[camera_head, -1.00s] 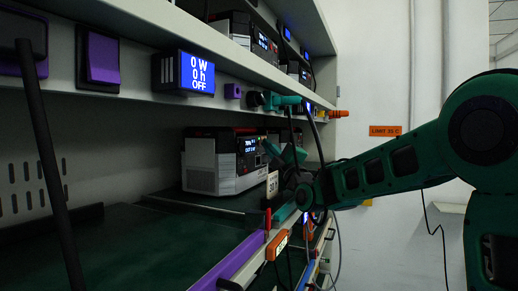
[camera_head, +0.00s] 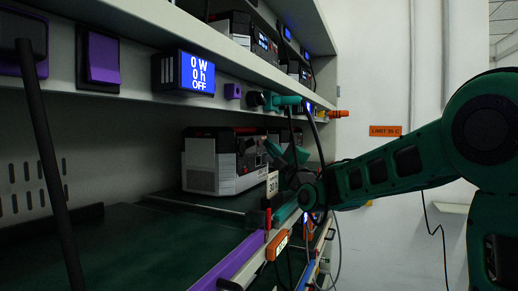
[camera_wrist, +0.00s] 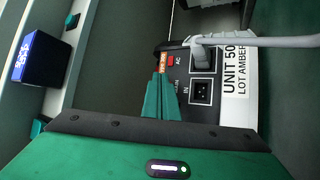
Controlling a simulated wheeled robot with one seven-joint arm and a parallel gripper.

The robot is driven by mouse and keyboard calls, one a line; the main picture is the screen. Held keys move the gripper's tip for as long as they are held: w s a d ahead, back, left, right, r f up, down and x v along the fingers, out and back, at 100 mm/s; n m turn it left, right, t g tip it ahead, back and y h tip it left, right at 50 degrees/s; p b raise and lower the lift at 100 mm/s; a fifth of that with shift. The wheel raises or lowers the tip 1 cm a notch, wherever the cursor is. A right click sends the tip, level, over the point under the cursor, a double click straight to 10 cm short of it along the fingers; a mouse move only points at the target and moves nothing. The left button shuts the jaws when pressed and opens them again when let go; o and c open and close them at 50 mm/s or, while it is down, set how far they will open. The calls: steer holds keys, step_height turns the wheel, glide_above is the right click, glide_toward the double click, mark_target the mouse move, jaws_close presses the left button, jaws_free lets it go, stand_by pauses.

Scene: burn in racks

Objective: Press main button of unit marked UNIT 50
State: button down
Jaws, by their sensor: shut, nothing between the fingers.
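In the wrist view, the unit marked UNIT 50 (camera_wrist: 215,62) shows an end panel with a white label reading UNIT 50, LOT AMBER (camera_wrist: 234,70). The panel has a small red part (camera_wrist: 171,61) beside the letters AC, and two black sockets, the upper with a grey cable plugged in. My gripper (camera_wrist: 160,80) is shut and empty, its green fingers against or just in front of the panel beside the red part. Contact cannot be told. An orange strip shows at the fingertips. In the head view, my gripper (camera_head: 285,152) is beside a grey-and-black unit (camera_head: 222,165) with a dark screen.
A blue display reading 0 W, 0 h, OFF (camera_head: 197,73) hangs on the upper shelf edge. Other units stand on the shelf above. An orange tag (camera_head: 277,245) and hanging cables are by the lower shelf edge. The green lower shelf (camera_head: 130,250) is clear at the front left.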

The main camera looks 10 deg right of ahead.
steer(key=shift+s+d, duration=0.1)
steer(key=shift+d, duration=0.05)
steer(key=s+d, duration=0.3)
steer(key=d, duration=0.1)
steer(key=shift+s+d, duration=0.3)
steer(key=shift+d, duration=0.1)
steer(key=shift+d, duration=0.1)
stand_by(0.8)
steer(key=s+d, duration=0.4)
steer(key=d, duration=0.2)
steer(key=shift+s, duration=0.35)
steer(key=shift+d, duration=0.1)
stand_by(0.4)
